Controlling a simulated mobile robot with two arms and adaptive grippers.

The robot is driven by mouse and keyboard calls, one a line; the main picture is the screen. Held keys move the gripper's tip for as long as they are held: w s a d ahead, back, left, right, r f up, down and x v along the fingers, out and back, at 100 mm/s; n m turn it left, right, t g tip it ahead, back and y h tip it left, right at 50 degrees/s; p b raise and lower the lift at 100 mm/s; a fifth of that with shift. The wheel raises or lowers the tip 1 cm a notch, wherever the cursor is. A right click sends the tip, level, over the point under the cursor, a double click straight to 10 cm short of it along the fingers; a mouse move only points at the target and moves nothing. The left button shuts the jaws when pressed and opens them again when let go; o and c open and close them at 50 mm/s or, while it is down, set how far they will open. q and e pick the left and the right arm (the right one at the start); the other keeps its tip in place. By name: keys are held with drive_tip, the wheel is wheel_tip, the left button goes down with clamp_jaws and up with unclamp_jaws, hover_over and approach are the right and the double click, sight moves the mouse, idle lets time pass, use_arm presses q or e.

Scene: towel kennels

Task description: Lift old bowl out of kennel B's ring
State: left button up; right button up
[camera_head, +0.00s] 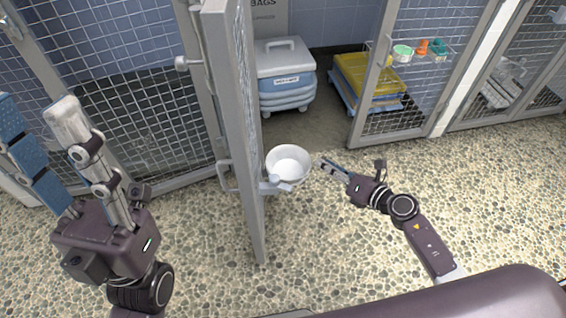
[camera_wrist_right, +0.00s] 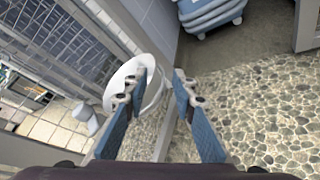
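The white bowl (camera_head: 288,163) sits upright at the edge of the open kennel door (camera_head: 240,120), above a grey bracket (camera_head: 275,187); the ring itself is mostly hidden by the bowl. My right gripper (camera_head: 324,165) is just right of the bowl, its fingers pointing left toward the rim. In the right wrist view, the fingers (camera_wrist_right: 160,78) are apart; the left finger overlaps the bowl (camera_wrist_right: 154,88) and the right one is beside it. I cannot tell if either touches it. My left gripper (camera_head: 38,105) is raised at the left, open and empty.
A stack of yellow and blue items (camera_head: 368,82) lies in the kennel at right. A small wire shelf (camera_head: 425,58) holds cups. The pebbled floor (camera_head: 330,225) in front is clear.

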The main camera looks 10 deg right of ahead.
drive_tip(key=b+x, duration=0.2)
drive_tip(key=x, duration=0.4)
drive_tip(key=shift+w+a+r, duration=0.15)
drive_tip(key=shift+a+r, duration=0.1)
drive_tip(key=shift+a, duration=0.3)
drive_tip(key=shift+c, duration=0.6)
clamp_jaws()
